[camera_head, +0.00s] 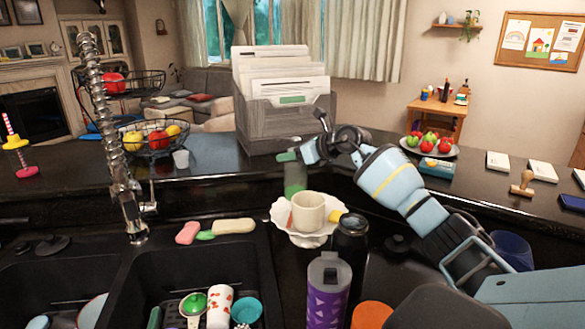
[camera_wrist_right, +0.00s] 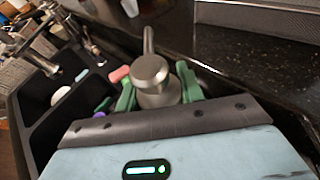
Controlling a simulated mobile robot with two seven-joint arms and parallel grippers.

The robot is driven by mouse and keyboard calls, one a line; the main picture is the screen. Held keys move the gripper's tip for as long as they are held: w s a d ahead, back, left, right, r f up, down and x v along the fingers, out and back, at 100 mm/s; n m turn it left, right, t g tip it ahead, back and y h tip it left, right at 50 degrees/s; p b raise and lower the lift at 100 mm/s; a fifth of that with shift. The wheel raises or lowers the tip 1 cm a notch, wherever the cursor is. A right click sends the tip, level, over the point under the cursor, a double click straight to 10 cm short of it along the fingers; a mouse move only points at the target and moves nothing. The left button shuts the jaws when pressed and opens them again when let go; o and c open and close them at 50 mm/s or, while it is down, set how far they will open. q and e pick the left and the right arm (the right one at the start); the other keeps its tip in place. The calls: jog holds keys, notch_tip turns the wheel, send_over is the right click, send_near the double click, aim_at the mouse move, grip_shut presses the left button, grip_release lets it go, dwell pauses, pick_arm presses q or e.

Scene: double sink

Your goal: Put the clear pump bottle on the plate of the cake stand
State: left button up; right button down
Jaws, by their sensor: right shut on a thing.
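In the right wrist view the bottle's grey pump head (camera_wrist_right: 151,72) stands between the two green fingers (camera_wrist_right: 157,92). Whether the bottle's base touches the counter is hidden. The white cake stand (camera_head: 279,213) has a scalloped plate. A cream cup stands on this plate, with small orange and yellow items beside it. My left gripper is not in view.
A black bottle (camera_head: 350,243) and a purple tumbler (camera_head: 327,285) stand in front of the cake stand. A grey file holder (camera_head: 262,122) stands behind my gripper. Pink and cream soaps (camera_head: 233,226) lie on the sink edge at left. The sink basin holds several dishes.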

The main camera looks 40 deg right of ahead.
aim_at(293, 166)
jog(key=shift+f, duration=1.75)
jog(key=shift+f, duration=0.15)
jog(key=c, duration=0.9)
grip_release()
jog(key=shift+f, duration=0.1)
jog(key=shift+r, duration=0.3)
jog(key=shift+s+d, duration=0.15)
jog(key=shift+s, duration=0.1)
jog(key=v, duration=1.1)
jog(key=shift+s, duration=0.2)
jog(key=shift+r, duration=0.1)
